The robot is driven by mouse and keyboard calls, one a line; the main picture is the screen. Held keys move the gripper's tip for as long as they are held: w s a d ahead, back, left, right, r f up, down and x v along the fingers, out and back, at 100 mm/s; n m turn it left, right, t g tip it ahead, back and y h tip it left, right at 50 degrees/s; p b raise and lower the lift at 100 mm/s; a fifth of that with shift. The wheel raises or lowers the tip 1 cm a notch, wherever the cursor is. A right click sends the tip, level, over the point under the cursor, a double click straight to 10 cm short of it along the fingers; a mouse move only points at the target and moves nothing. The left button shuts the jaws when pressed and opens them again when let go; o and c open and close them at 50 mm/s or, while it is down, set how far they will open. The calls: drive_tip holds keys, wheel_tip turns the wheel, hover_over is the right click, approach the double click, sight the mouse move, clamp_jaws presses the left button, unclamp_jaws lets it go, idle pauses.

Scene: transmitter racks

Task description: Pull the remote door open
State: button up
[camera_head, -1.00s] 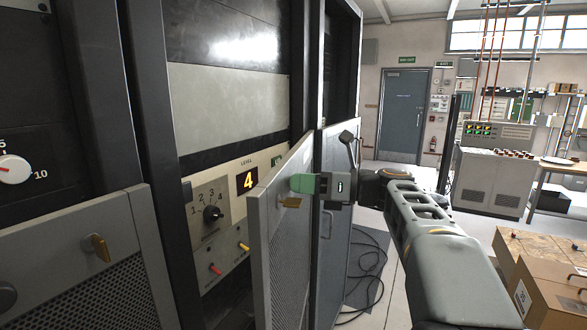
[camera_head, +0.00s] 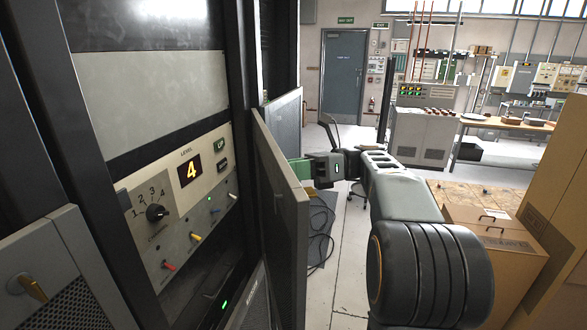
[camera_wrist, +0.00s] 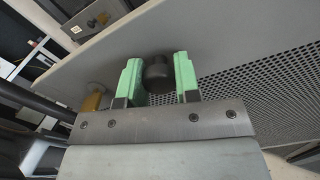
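The grey door (camera_head: 281,200) stands swung well out from the rack in the head view, and its plain inner side faces the camera. In the wrist view its outer face (camera_wrist: 220,55) shows a perforated panel, a brass latch (camera_wrist: 93,101) and a black knob (camera_wrist: 157,74). My gripper (camera_wrist: 158,78) has its green fingers on either side of the knob, close against it, and appears shut on it. In the head view my gripper (camera_head: 302,172) is on the far side of the door, and the door hides most of the fingers.
The uncovered rack panel (camera_head: 178,205) shows a lit 4, a dial and coloured switches. Black cables (camera_head: 320,228) lie on the floor beyond the door. Cardboard boxes (camera_head: 487,245) stand at the right. Light floor (camera_head: 345,285) is clear between door and boxes.

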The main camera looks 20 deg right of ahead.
drive_tip(key=o, duration=0.5)
drive_tip(key=shift+r, duration=0.55)
drive_tip(key=s+r+b, duration=0.4)
drive_tip(key=b, duration=0.1)
drive_tip(key=s+r+b, duration=0.4)
drive_tip(key=s+b, duration=0.1)
drive_tip(key=s+a+r+b, duration=0.1)
drive_tip(key=s+r+b, duration=0.3)
drive_tip(key=s+b, duration=0.1)
